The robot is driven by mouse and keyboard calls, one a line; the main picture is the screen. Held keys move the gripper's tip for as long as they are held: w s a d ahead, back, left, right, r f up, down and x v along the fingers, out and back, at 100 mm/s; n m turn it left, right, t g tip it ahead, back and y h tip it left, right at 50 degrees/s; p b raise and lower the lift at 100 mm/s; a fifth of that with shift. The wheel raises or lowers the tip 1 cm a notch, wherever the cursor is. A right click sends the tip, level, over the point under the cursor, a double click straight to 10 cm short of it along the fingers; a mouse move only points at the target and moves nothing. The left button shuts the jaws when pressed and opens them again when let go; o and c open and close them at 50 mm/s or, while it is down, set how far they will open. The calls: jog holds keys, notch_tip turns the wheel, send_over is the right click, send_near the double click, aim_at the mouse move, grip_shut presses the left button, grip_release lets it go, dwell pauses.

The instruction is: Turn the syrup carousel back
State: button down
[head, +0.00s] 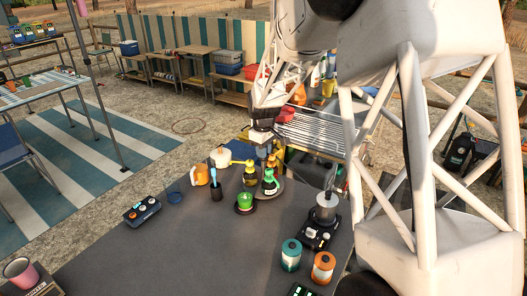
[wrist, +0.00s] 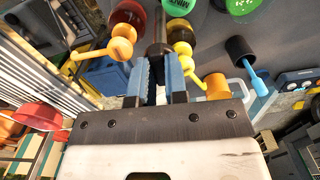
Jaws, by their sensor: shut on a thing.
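The syrup carousel (head: 279,196) is a round dark plate on the grey tabletop, carrying several pump bottles. An amber bottle (head: 250,174) and a green bottle (head: 269,184) stand on it. In the wrist view I see a green MINT bottle (wrist: 180,8), a red-brown bottle (wrist: 128,8), an orange pump head (wrist: 122,46) and a yellow pump head (wrist: 183,48) around a dark upright post (wrist: 157,35). My gripper (head: 266,148) is over the carousel, its blue-padded fingers (wrist: 160,75) shut on the post. Much of the plate is hidden by bottles.
A green round item (head: 245,200) stands close in front of the carousel. A dark cup with a blue-handled tool (head: 215,185), an orange mug (head: 200,175) and a white pot (head: 221,156) are to its left. The left tabletop is mostly clear.

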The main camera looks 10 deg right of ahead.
jog(key=shift+n, duration=0.6)
jog(key=c, duration=1.1)
grip_release()
jog(key=shift+c, duration=0.2)
jog(key=shift+r, duration=0.1)
jog(key=shift+r, duration=3.85)
